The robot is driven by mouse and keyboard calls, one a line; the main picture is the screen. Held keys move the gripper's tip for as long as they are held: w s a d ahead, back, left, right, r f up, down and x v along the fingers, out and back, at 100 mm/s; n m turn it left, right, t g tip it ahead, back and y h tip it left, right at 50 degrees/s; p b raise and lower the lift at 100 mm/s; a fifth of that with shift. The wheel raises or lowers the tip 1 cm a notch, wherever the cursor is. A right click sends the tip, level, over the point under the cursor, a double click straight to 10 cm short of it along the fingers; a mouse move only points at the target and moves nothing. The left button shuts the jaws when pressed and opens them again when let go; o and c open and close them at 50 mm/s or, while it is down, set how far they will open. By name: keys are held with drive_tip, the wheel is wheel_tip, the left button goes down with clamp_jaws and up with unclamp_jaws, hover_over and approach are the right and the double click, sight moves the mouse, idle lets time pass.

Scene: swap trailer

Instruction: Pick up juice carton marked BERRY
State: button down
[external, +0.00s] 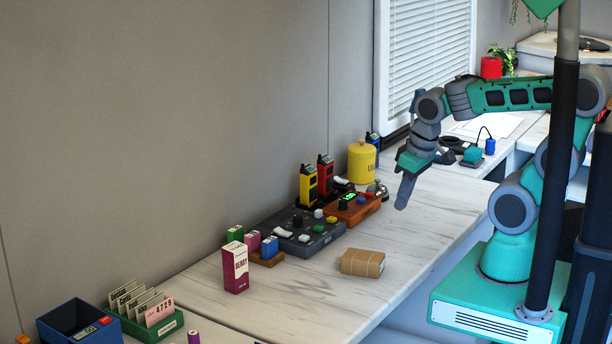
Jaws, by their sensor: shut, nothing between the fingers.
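The juice carton marked BERRY (235,270) stands upright on the white marbled counter, left of the middle in the external view. It is dark magenta with a pale label panel that reads BERRY. My gripper (404,196) hangs above the counter on the right, fingers pointing down. It is shut and empty, well to the right of and farther back than the carton, and does not touch it.
Small coloured blocks in a wooden holder (266,258) stand close behind the carton. A brown parcel (362,262) lies to its right. A grey control box (307,233), an orange box (352,210) and a yellow canister (362,163) stand farther back. A green card tray (150,326) is front left.

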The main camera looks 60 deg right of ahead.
drive_tip(key=c, duration=2.2)
unclamp_jaws()
drive_tip(key=c, duration=0.6)
unclamp_jaws()
drive_tip(key=shift+c, duration=0.2)
